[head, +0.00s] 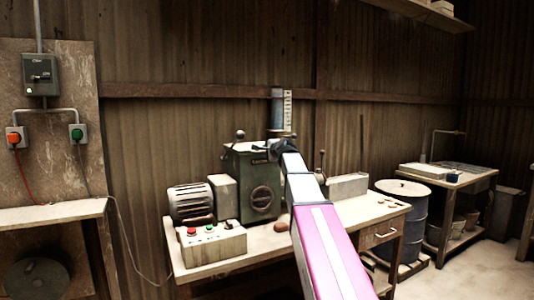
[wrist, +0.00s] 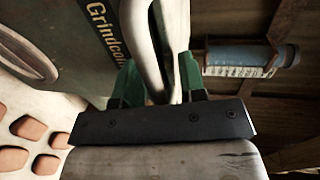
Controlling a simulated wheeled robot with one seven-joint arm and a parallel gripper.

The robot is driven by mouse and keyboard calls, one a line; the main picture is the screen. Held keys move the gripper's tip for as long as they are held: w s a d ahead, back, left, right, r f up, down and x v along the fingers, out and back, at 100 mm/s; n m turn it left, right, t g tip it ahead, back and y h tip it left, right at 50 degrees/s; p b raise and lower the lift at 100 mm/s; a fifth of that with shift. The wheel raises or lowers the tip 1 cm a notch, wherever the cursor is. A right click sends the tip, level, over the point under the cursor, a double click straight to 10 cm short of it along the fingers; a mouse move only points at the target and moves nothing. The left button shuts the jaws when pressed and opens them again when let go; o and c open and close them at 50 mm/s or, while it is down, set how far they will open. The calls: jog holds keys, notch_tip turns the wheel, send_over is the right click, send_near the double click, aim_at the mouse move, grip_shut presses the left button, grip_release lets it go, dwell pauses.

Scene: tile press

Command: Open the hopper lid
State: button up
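The green machine (head: 252,188) stands on the bench, with a pale metal part (head: 276,147) at its top right. I cannot clearly make out the hopper lid; my arm and gripper cover part of that area. My gripper (head: 284,146) is at the machine's top right. In the wrist view my gripper (wrist: 161,78) has its two green fingers apart. A pale, curved metal piece (wrist: 137,28) runs down between them. I cannot tell whether the fingers touch it. The machine's green side (wrist: 75,50), with its lettering, is at the left.
A blue-grey cylinder with a white scale (head: 277,107) rises just behind the gripper; it also shows in the wrist view (wrist: 240,56). A motor (head: 190,203) and button box (head: 212,243) are left on the bench (head: 250,262). A blue drum (head: 405,225) stands right.

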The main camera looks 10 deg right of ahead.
jog(key=shift+s+f, duration=0.1)
grip_shut()
